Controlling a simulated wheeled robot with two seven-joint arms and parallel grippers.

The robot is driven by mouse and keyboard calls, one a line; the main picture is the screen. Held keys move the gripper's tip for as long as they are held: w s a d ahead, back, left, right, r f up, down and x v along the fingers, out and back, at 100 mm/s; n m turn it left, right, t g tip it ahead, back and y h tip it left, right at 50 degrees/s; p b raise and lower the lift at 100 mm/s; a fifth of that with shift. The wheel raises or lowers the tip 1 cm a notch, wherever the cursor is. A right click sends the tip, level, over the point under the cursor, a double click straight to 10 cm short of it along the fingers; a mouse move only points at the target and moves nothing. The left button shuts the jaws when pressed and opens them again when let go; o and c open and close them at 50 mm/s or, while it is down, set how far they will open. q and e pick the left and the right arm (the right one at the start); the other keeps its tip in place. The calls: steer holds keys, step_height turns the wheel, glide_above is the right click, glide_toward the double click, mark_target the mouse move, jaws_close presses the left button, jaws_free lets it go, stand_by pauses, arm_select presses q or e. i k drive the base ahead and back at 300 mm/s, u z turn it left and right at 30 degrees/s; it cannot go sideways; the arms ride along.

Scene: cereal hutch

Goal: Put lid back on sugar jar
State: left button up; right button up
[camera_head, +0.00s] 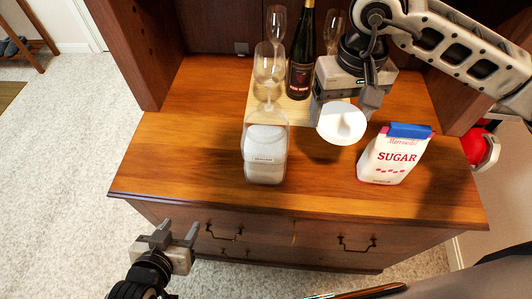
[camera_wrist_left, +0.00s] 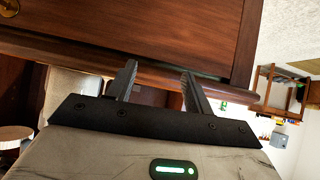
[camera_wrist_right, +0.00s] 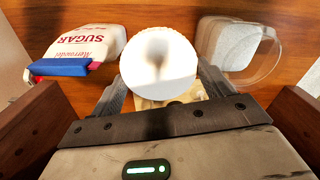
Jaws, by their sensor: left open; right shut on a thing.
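The sugar jar (camera_head: 265,154) is clear, holds white sugar, stands upright on the wooden hutch top and looks open. It also shows at the right of the right wrist view (camera_wrist_right: 238,50). The round white lid (camera_head: 341,123) is held by my right gripper (camera_head: 343,108), to the right of the jar and above the counter. In the right wrist view the lid (camera_wrist_right: 158,64) sits between the fingers. My left gripper (camera_head: 176,236) is open and empty, low in front of the drawers. It also shows in the left wrist view (camera_wrist_left: 158,80).
A sugar bag (camera_head: 396,156) with a blue clip stands to the right of the lid. Behind the jar, a wooden board (camera_head: 259,98) carries wine glasses (camera_head: 269,64) and a dark bottle (camera_head: 301,60). The counter's front left is clear.

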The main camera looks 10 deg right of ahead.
mark_target(266, 147)
steer(key=k, duration=0.5)
steer(key=u, duration=1.15)
steer(key=k, duration=0.6)
steer(key=z, duration=1.05)
steer(key=i, duration=0.5)
